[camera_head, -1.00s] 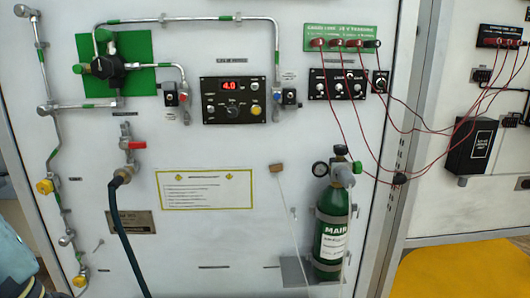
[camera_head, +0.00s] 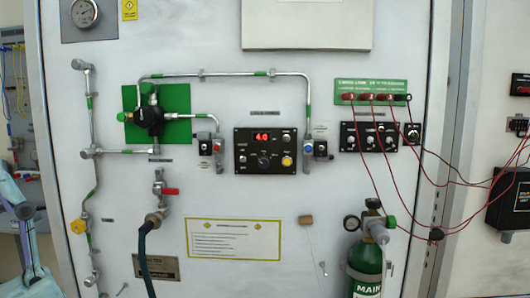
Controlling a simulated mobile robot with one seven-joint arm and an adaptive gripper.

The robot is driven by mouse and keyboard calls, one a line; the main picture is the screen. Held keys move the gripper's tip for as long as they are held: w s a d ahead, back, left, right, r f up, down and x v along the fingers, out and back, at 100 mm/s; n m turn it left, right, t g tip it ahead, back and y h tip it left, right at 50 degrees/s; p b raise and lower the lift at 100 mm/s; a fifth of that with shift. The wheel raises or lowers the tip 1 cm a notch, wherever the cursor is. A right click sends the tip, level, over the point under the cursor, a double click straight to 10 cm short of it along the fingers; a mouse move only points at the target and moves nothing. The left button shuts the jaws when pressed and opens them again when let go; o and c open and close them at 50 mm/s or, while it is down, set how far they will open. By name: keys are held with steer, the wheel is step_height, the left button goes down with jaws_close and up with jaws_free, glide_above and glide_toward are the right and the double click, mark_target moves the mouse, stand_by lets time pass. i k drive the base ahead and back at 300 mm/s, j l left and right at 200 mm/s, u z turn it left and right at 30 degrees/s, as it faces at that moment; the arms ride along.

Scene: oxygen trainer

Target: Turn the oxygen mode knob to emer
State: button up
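A black control panel (camera_head: 265,151) with a red "4.0" display is at the middle of the white board. It has a dark round knob (camera_head: 264,160) at its centre and small coloured buttons. A smaller black panel (camera_head: 369,137) with several light knobs is to its right, below a green terminal strip (camera_head: 375,98). A small separate black switch box (camera_head: 411,134) adjoins it. The labels are too small to read, so I cannot tell which knob is the oxygen mode knob or where it points. My gripper is not in view; a blue-grey arm link shows at the lower left.
Metal pipes run around the main panel from a black valve on a green plate (camera_head: 157,113). Red cables hang in front of the right side. A green cylinder (camera_head: 366,262) stands at the lower right. A black hose (camera_head: 146,252) hangs at the lower left.

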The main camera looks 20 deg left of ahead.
mark_target(263, 161)
steer(key=i+l, duration=0.7)
steer(key=l, duration=0.1)
